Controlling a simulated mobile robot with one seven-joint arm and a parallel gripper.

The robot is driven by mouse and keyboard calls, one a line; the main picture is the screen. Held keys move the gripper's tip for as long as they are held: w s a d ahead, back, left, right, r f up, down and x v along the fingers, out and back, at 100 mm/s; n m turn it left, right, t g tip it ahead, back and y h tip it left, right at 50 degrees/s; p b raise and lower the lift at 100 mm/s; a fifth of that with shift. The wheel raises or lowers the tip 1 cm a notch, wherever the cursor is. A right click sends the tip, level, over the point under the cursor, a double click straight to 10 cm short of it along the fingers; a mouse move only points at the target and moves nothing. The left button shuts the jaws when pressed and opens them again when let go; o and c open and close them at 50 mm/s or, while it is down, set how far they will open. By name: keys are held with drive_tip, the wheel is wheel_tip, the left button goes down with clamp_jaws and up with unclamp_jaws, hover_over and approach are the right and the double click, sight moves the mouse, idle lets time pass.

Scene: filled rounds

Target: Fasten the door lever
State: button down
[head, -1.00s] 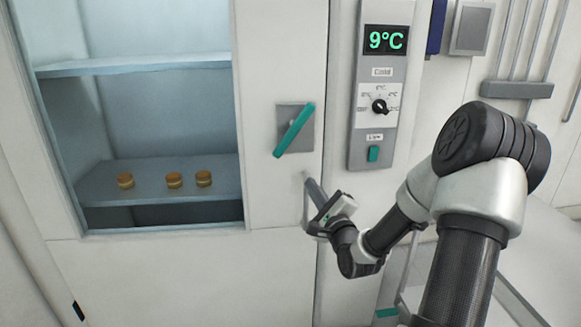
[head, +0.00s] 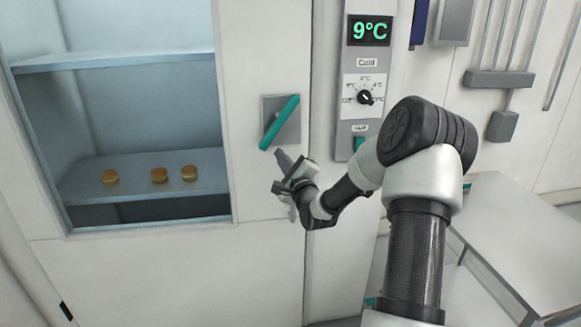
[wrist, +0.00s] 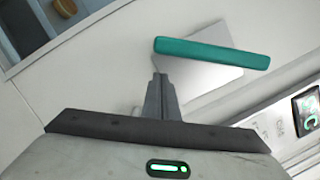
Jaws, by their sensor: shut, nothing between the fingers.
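The door lever (head: 279,121) is a teal bar on a square grey plate (head: 270,106) near the right edge of the white door (head: 255,60). It sits tilted, its upper end to the right. The lever also shows in the wrist view (wrist: 212,53), ahead of my fingers. My gripper (head: 281,160) is just below the lever's lower end, and a small gap seems to lie between them. In the wrist view my gripper (wrist: 160,84) has its fingers together and empty, with the lever beyond the tips.
Behind the door's window, several shelves show, with 3 round tan-topped items (head: 160,174) on the lower one. A grey control panel (head: 358,120) reading 9°C stands right of the door. A pale bench (head: 520,230) is at the right.

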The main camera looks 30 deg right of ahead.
sight(260, 146)
drive_tip(key=shift+w+a+r, duration=0.2)
drive_tip(key=shift+a+r, duration=0.5)
drive_tip(key=shift+a, duration=0.3)
drive_tip(key=shift+w+a+r+m, duration=0.1)
drive_tip(key=shift+a+m, duration=0.25)
drive_tip(key=shift+m, duration=0.15)
drive_tip(key=shift+w+a+r+m+h+b, duration=0.15)
drive_tip(key=shift+a+m+h+b, duration=0.1)
drive_tip(key=shift+a+m+b, duration=0.25)
drive_tip(key=shift+w+a+r+m+h+b, duration=0.15)
drive_tip(key=shift+a+m+h, duration=0.1)
drive_tip(key=shift+m, duration=0.45)
drive_tip(key=a+m, duration=0.1)
drive_tip(key=r+m+h+b, duration=0.1)
drive_tip(key=m, duration=0.1)
drive_tip(key=shift+w+a+t, duration=0.15)
drive_tip(key=shift+a+t, duration=0.15)
drive_tip(key=shift+a, duration=0.05)
drive_tip(key=shift+w+a+r+m+h+b, duration=0.15)
drive_tip(key=shift+a+r+m+h+b, duration=0.2)
drive_tip(key=shift+r+m, duration=0.5)
drive_tip(key=shift+w+a+r+m+h+b, duration=0.1)
drive_tip(key=shift+a+r+m+h+b, duration=0.35)
drive_tip(key=shift+m, duration=0.7)
drive_tip(key=shift+w+a+r+m+h+b, duration=0.15)
drive_tip(key=shift+a+r+m, duration=0.3)
drive_tip(key=shift+r+m, duration=0.5)
